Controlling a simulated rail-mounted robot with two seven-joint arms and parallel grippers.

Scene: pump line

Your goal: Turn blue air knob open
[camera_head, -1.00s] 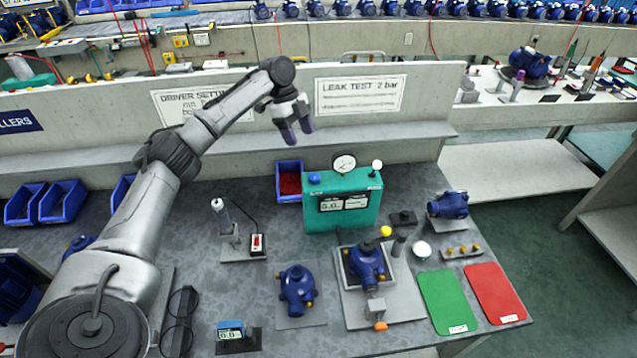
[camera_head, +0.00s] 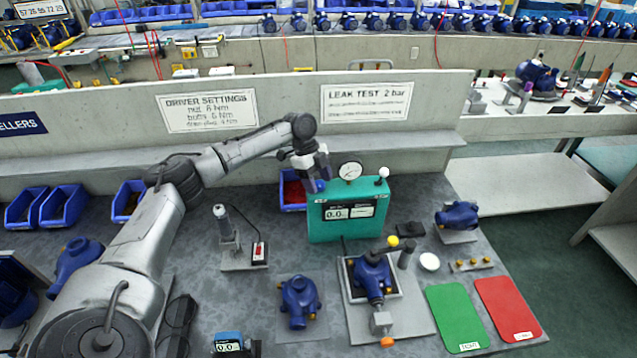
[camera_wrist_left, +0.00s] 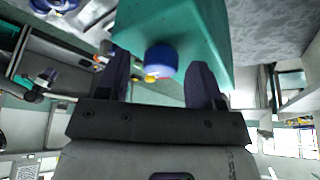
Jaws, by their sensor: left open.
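The teal leak-test box (camera_head: 338,228) stands on the bench with a display reading 0.0. Its blue air knob (camera_head: 319,185) sits on top at the left end, partly hidden by my fingers. My left gripper (camera_head: 318,179) is at the knob, with its fingers pointing down. In the left wrist view the blue knob (camera_wrist_left: 161,61) shows between the two dark, open fingers of my left gripper (camera_wrist_left: 160,78), with space on both sides. I cannot tell how the knob is turned. My right gripper is not in view.
A round gauge (camera_head: 350,171) and a white-tipped lever (camera_head: 383,173) stand on the box, right of the knob. A blue bin (camera_head: 292,206) is close on the left. A pump in a fixture (camera_head: 372,276) stands in front. The bench wall (camera_head: 280,105) rises behind.

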